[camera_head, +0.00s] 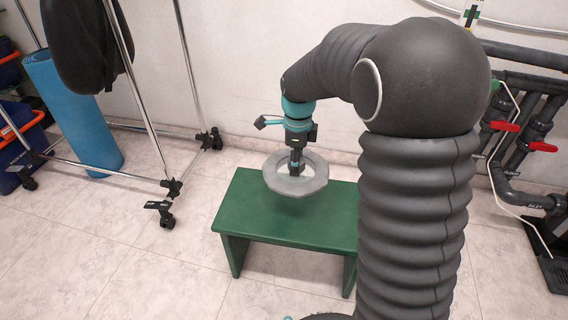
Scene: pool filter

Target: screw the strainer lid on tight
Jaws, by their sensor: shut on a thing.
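The strainer lid looks like a grey, faceted ring-shaped disc (312,186). It is above the green bench, with a soft shadow under it on the bench top. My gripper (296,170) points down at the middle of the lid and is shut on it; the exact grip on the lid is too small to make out. My arm in its dark ribbed cover fills the right of the view and hides the right part of the bench. I cannot make out a strainer housing in this view.
The green bench (240,212) stands on the tiled floor near the wall. At right are dark pipes with red valve handles (542,147). At left stand a chrome rack on casters (172,186), a blue roll (75,115) and crates. Floor between rack and bench is clear.

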